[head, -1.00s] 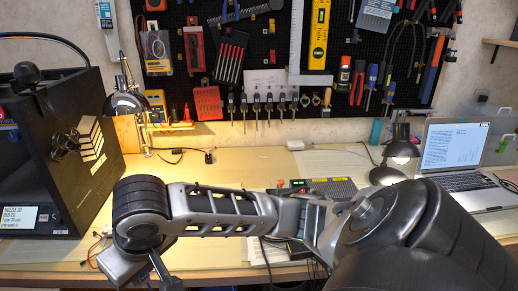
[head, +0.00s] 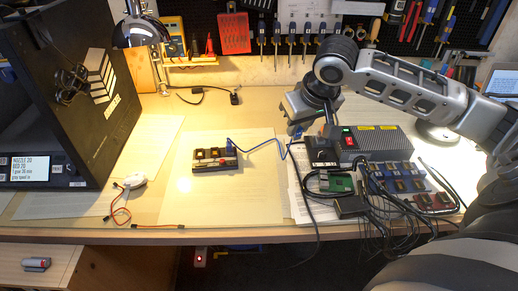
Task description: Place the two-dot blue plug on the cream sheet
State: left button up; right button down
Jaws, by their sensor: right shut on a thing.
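My right gripper (head: 297,128) points down from the right arm, over the back edge of the papers beside the grey power box. It is shut on a blue plug (head: 298,136), mostly hidden by the fingers; its dots cannot be read. A blue cable (head: 265,144) runs left from there to a small module with dark blocks (head: 214,160), where another blue plug end (head: 230,148) shows. The module lies on the cream sheet (head: 215,200), which is bare in front of it. My left gripper is not in view.
The grey power box (head: 372,143) with a lit switch stands right of the gripper. In front of it are a green board (head: 341,182), blue connector blocks (head: 405,178) and tangled black cables. A white puck with red wires (head: 133,182) lies left. A black printer (head: 60,110) bounds the left.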

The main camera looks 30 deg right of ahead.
jog(key=w+f, duration=0.3)
jog(key=w, duration=0.1)
jog(key=w+a+f, duration=0.1)
jog(key=w+f, duration=0.1)
jog(key=w, duration=0.2)
jog(key=w+f, duration=0.3)
jog(key=w, duration=0.1)
jog(key=shift+w+a+f, duration=0.25)
jog(key=shift+a+f, duration=0.05)
jog(key=shift+f, duration=0.05)
jog(key=shift+w+a+f, duration=0.1)
jog(key=shift+w+f, duration=0.35)
jog(key=shift+f, duration=1.6)
jog(key=shift+f, duration=0.1)
jog(key=c, duration=1.3)
grip_release()
